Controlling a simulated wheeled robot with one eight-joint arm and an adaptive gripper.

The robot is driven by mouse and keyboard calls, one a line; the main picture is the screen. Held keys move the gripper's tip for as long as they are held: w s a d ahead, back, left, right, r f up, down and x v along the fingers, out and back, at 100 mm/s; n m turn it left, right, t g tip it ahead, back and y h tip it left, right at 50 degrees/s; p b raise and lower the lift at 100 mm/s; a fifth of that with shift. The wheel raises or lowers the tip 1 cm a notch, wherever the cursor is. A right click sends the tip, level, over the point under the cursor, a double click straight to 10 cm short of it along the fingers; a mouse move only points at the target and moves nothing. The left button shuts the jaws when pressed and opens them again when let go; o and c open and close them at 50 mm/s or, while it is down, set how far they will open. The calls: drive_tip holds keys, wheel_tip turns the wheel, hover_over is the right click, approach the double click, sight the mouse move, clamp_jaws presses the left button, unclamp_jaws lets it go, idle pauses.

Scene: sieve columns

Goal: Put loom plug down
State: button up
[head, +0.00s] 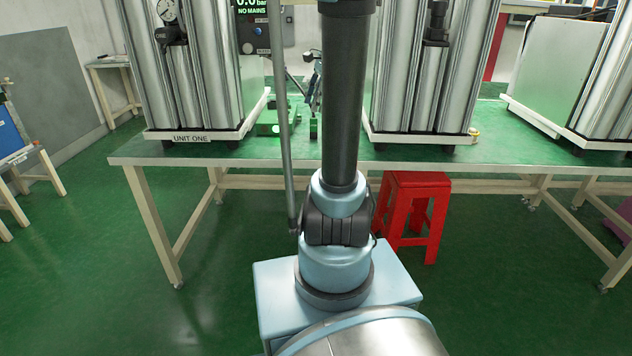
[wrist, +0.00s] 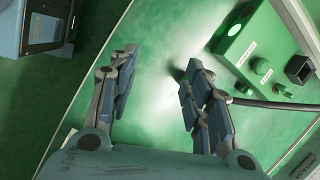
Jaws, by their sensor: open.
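My gripper (wrist: 160,62) is open in the wrist view, its two fingers well apart over the green bench top, with nothing held between them. A dark cable (wrist: 278,104) comes in from the right and passes behind the right finger. A small dark end (wrist: 178,73), probably the loom plug, shows just left of that finger's tip, low by the bench. The finger hides most of it, so I cannot tell its full shape or whether it touches the finger. In the head view my arm hides the gripper's fingertips and the plug.
A green box (wrist: 250,45) with buttons and a black square socket (wrist: 299,69) stands right of my gripper. A blue-grey unit (wrist: 48,25) is at upper left. In the head view, metal column units (head: 205,85) flank the gap on the bench (head: 270,152); a red stool (head: 416,185) stands below.

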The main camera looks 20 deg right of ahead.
drive_tip(key=s+a+f+n+h, duration=0.1)
drive_tip(key=s+a+f+n, duration=0.1)
drive_tip(key=s+f+n, duration=0.3)
drive_tip(key=s+a+f+n+h, duration=0.1)
drive_tip(key=s+f+n, duration=0.5)
drive_tip(key=s, duration=0.7)
drive_tip(key=s+a+f+n+t+h, duration=0.1)
drive_tip(key=s+a+f+n, duration=0.3)
drive_tip(key=s, duration=0.5)
drive_tip(key=shift+f+n, duration=0.9)
drive_tip(key=shift+w, duration=0.1)
drive_tip(key=shift+w+f, duration=0.2)
drive_tip(key=shift+w, duration=0.1)
